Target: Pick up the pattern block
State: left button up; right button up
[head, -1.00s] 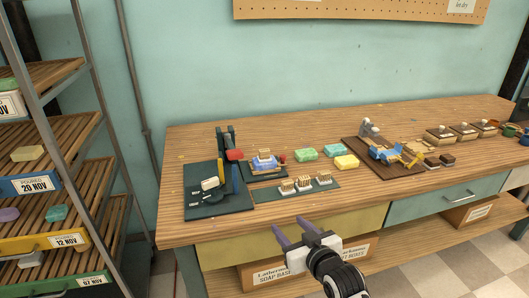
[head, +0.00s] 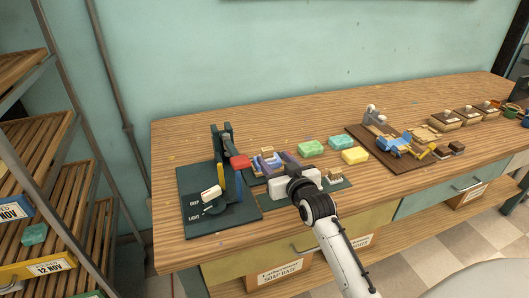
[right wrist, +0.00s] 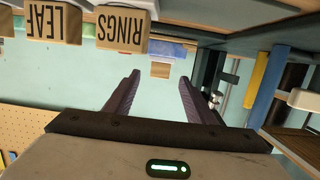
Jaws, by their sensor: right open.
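Small wooden pattern blocks stand in a row on a dark mat (head: 340,185) on the workbench. In the head view my right gripper hides most of them, and one block (head: 335,174) shows to its right. In the right wrist view, upside down, a block marked RINGS (right wrist: 124,30) and one marked LEAF (right wrist: 53,22) show at upper left, with part of another at the edge. My right gripper (head: 273,163) is open and empty. Its purple fingers (right wrist: 158,80) are beside the RINGS block, with no block between them. My left gripper is not in view.
A dark green press (head: 222,190) with a lever stands left of the mat. A blue tray with a wooden piece (head: 266,152) lies behind my gripper. Green (head: 311,148) and yellow soaps (head: 355,155) lie behind the mat. A brown board (head: 385,148) with tools is farther right.

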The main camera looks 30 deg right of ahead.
aim_at(268, 154)
jog(key=shift+f+x, duration=0.2)
jog(key=shift+x, duration=3.2)
jog(key=c, duration=0.9)
